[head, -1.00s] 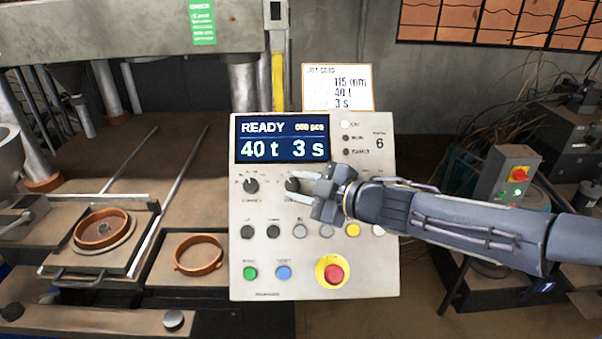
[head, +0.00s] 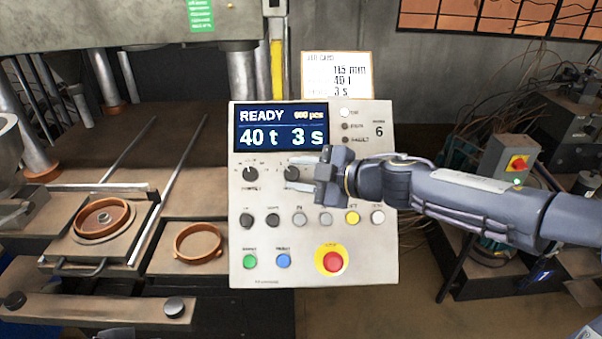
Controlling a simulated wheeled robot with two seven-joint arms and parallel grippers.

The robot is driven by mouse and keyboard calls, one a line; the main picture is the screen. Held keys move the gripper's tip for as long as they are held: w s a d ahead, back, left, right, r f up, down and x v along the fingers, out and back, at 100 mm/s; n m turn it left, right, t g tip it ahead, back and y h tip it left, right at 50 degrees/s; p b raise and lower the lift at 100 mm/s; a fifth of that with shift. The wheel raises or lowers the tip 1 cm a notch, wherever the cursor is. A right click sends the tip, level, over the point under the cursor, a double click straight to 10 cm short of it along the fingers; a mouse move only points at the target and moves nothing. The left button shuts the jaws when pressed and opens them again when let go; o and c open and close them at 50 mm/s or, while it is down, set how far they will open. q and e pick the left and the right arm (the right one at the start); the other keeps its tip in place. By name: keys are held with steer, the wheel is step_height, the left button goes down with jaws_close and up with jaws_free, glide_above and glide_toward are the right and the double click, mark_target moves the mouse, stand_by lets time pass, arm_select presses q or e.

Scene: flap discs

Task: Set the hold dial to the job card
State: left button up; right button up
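The control panel (head: 315,270) stands upright in the middle of the head view. Its blue display (head: 282,128) reads READY, 40 t and 3 s. The job card (head: 337,76) above the panel reads 115 mm, 40 t and 3 s. The hold dial (head: 291,173) is a dark knob below the display, to the right of a similar dark knob (head: 250,174). My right gripper (head: 298,174) comes in from the right at the hold dial. Its fingers look apart, above and below the knob; contact cannot be made out. My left gripper is not in view.
Below the dials is a row of buttons, including a yellow one (head: 352,217). Lower are a green button (head: 250,261), a blue button (head: 283,261) and a red emergency stop (head: 333,262). Left are orange rings (head: 198,243) and press parts. Cables lie at right.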

steer(key=shift+o, duration=1.3)
steer(key=shift+d+r, duration=0.1)
steer(key=v, duration=0.7)
steer(key=shift+s+d, duration=0.2)
steer(key=shift+s, duration=0.05)
steer(key=shift+r, duration=0.1)
